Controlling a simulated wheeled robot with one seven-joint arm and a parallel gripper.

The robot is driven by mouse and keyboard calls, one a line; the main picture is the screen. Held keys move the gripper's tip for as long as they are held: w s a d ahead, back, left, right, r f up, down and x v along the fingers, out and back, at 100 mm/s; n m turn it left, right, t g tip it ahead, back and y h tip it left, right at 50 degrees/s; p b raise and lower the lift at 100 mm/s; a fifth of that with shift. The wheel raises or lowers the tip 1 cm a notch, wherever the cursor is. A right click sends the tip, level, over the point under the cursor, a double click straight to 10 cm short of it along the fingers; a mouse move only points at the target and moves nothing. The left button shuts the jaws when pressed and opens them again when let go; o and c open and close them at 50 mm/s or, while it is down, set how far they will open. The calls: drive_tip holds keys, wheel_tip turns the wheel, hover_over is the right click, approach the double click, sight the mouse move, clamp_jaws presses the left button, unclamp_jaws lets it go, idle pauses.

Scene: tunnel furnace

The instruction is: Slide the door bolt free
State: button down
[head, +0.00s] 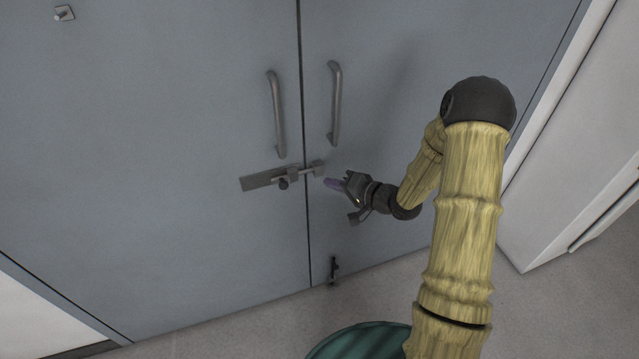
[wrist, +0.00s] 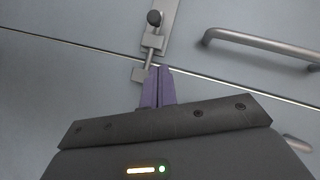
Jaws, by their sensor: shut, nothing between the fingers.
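The door bolt (head: 292,174) is a grey sliding rod on a plate on the left door. It has a dark round knob (head: 283,184) and spans the gap to a keeper (head: 318,168) on the right door. In the wrist view the bolt rod (wrist: 149,58) runs up to its knob (wrist: 154,18), and the keeper (wrist: 139,74) is partly hidden by the fingers. My gripper (head: 328,183) has purple fingers, shut and empty, just right of the keeper. In the wrist view the shut fingertips (wrist: 159,70) overlap the bolt's keeper end; I cannot tell whether they touch it.
Two vertical handles, left (head: 277,115) and right (head: 336,104), stand above the bolt on the grey double doors. A small dark floor bolt (head: 333,270) sits low on the right door. A white cabinet (head: 570,210) is at the right. The left door's lower face is clear.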

drive_tip(key=s+a+f+p+x, duration=0.1)
drive_tip(key=s+p+x, duration=0.1)
drive_tip(key=x, duration=0.9)
drive_tip(key=shift+a, duration=0.55)
drive_tip(key=shift+w+f, duration=0.1)
drive_tip(key=shift+w, duration=0.05)
